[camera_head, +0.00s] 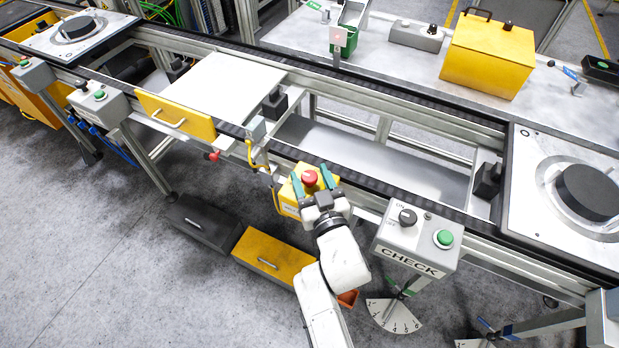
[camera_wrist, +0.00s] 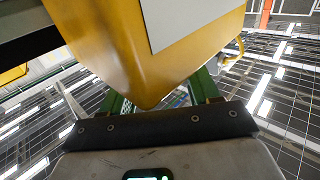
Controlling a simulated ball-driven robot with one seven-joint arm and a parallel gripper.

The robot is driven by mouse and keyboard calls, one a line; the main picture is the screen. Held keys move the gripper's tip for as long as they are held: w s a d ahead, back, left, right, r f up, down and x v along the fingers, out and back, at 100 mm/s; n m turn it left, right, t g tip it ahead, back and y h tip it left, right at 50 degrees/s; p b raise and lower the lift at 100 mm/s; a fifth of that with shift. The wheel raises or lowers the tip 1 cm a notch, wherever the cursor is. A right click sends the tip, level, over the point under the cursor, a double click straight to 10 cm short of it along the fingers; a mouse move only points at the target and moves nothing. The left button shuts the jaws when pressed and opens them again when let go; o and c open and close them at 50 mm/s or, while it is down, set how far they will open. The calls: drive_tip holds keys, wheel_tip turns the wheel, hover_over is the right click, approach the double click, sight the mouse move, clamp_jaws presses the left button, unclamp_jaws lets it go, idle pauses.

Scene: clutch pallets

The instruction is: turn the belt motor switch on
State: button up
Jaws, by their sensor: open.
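A grey box with a black rotary knob (camera_head: 407,217) marked ON and OFF stands right of my gripper; I cannot tell for certain that this is the belt motor switch. The box also has a green button (camera_head: 444,238) and the word CHECK on its front. My gripper (camera_head: 311,180) is open, its green fingers apart around or over a yellow box with a red button (camera_head: 309,178). In the wrist view a yellow box (camera_wrist: 140,50) fills the top, close before the open green fingers (camera_wrist: 163,92). Whether they touch it is unclear. Nothing is held.
The conveyor rail (camera_head: 390,193) runs across behind the boxes. A black case (camera_head: 202,222) and a yellow case (camera_head: 270,257) lie on the floor. A round black part (camera_head: 588,190) sits on a white pallet at right. Floor at lower left is clear.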

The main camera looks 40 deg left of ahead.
drive_tip(key=shift+w+a, duration=0.2)
drive_tip(key=shift+a, duration=0.25)
drive_tip(key=c, duration=0.9)
